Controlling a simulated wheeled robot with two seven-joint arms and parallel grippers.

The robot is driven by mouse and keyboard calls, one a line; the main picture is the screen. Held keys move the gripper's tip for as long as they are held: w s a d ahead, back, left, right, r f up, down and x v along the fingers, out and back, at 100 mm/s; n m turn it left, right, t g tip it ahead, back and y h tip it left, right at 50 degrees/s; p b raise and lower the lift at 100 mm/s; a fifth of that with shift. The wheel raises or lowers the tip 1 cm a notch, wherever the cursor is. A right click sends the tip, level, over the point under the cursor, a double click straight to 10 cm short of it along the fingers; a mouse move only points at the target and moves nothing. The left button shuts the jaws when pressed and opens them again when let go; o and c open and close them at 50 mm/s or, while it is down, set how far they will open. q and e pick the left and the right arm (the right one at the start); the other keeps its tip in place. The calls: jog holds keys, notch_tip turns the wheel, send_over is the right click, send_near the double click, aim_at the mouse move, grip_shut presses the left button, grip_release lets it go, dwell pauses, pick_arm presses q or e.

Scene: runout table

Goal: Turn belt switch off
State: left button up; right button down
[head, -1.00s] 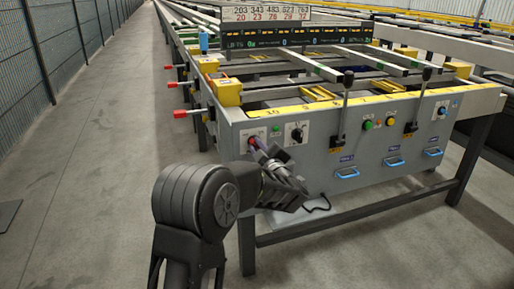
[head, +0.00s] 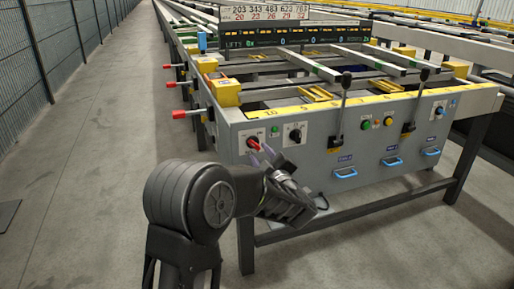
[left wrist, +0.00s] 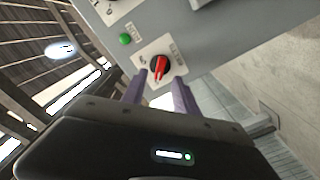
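The belt switch is a red rotary knob (head: 253,144) on a white plate at the left end of the grey panel. In the head view its red handle slants from upper left to lower right. It also shows in the left wrist view as a red knob on a black base (left wrist: 159,66). My left gripper (head: 262,155) is just in front of and below the knob. Its two purple fingers are spread apart, with the knob showing between them in the left wrist view, and nothing is held. The label text is too small to read. My right gripper is out of view.
A green button (left wrist: 125,39) is beside the switch. A black rotary switch (head: 295,134) is to its right. Black levers (head: 342,110), coloured buttons and blue handles (head: 346,173) sit further right. Red-tipped rods (head: 181,113) stick out left.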

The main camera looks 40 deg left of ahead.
pick_arm(q)
jog(key=v, duration=0.3)
dwell(0.5)
